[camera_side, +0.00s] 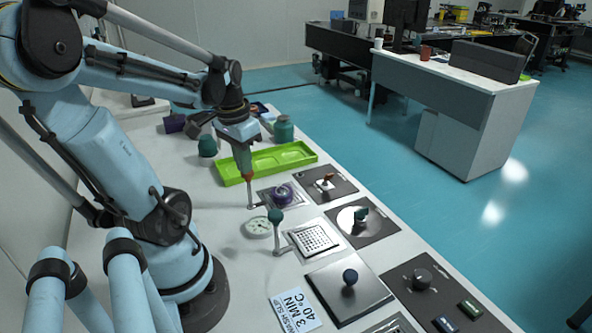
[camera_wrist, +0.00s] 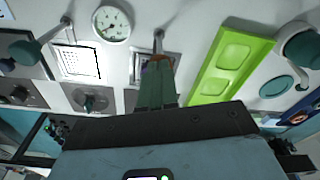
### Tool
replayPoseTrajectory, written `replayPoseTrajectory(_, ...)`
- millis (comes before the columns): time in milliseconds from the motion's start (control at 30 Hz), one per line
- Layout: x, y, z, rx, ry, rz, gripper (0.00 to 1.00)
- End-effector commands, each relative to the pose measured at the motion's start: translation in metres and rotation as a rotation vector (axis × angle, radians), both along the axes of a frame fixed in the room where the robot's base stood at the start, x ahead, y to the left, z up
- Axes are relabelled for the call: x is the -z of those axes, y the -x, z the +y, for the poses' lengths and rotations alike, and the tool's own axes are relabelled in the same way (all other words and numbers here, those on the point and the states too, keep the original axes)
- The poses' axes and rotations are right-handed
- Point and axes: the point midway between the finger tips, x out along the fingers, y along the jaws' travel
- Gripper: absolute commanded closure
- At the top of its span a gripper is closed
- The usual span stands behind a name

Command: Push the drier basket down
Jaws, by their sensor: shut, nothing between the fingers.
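My gripper (camera_side: 243,162) points down with its fingers shut and nothing between them; it also shows in the wrist view (camera_wrist: 157,82). A lever with a red knob (camera_side: 248,177) stands right below the fingertips; I cannot tell whether they touch. The knob shows at the fingertips in the wrist view (camera_wrist: 160,58). The lever belongs to a metal square with a purple round piece (camera_side: 283,193), partly hidden by the fingers in the wrist view. Next to it is a perforated square plate (camera_side: 313,238) with a teal-knobbed lever (camera_side: 275,215), upright. I cannot tell for sure which is the drier basket.
A green tray (camera_side: 262,164) lies behind the gripper. A round dial (camera_side: 257,227) is set in the table near the levers. Dark panels with knobs (camera_side: 360,214) line the table's right edge. A printed label (camera_side: 293,311) lies at the front.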

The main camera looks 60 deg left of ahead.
Motion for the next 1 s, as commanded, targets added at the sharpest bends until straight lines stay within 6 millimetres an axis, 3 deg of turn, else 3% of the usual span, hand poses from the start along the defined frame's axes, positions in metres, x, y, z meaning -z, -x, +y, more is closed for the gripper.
replayPoseTrajectory(233, 0.007, 0.000, 0.000, 0.000, 0.000, 0.000, 1.00)
replayPoseTrajectory(700, 0.059, 0.000, 0.001, 0.000, 0.000, 0.000, 1.00)
replayPoseTrajectory(1000, 0.055, 0.007, -0.002, -0.003, -0.001, -0.001, 1.00)
